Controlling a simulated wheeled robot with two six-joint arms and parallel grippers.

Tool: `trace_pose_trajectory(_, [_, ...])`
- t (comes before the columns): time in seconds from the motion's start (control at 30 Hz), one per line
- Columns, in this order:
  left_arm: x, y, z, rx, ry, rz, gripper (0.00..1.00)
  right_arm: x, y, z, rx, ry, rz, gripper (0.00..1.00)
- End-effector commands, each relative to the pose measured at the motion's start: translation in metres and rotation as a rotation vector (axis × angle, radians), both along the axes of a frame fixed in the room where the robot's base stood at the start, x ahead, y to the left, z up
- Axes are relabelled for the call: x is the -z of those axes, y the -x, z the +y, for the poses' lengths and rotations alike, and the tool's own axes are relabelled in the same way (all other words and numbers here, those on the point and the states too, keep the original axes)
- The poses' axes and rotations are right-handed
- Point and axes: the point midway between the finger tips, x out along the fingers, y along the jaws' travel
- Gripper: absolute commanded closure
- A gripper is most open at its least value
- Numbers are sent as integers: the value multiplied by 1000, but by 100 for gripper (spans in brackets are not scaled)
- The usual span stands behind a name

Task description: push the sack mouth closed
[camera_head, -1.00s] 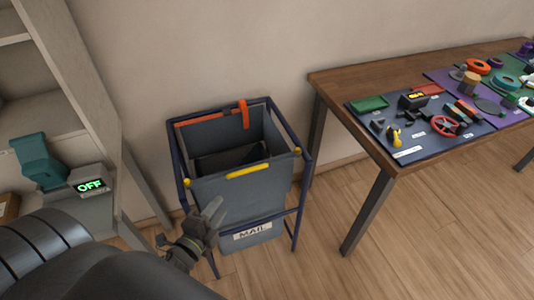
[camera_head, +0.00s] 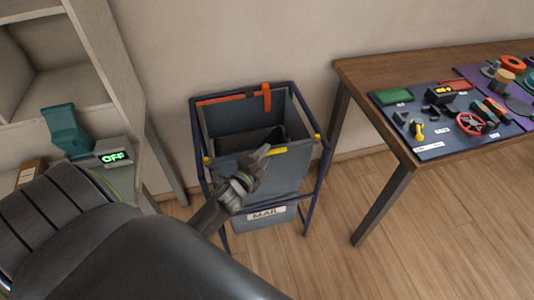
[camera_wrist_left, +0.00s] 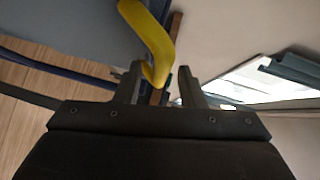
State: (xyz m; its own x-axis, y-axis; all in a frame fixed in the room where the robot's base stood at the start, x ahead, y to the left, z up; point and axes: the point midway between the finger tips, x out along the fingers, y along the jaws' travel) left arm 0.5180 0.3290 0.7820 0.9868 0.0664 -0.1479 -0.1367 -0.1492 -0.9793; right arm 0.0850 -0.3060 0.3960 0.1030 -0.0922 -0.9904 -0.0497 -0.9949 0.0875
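The grey-blue sack (camera_head: 283,166) hangs in a dark blue frame (camera_head: 325,160) and carries a MAIL label. Its mouth (camera_head: 243,140) is open at the top. My right gripper is out of view.
A wooden table (camera_head: 400,70) with mats and small parts stands to the right. A shelf unit (camera_head: 130,90) with a teal device and a green-lit OFF display (camera_head: 112,157) stands at the left. Bare floor (camera_head: 300,265) lies in front of the frame.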

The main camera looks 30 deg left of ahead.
Motion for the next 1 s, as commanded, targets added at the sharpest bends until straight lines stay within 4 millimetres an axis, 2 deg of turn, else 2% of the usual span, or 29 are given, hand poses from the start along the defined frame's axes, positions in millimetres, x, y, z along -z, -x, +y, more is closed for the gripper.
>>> trace_pose_trajectory(0.2, [3, -17, 1, -1, 0, 1, 64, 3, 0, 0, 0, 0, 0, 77])
trace_pose_trajectory(0.5, [3, -19, 1, -1, 0, 1, 64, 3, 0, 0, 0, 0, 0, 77])
trace_pose_trajectory(0.8, [3, -19, 1, -1, -1, 1, 100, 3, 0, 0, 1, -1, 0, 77])
trace_pose_trajectory(1.0, [3, -19, 1, -1, -1, 1, 100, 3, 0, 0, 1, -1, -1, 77])
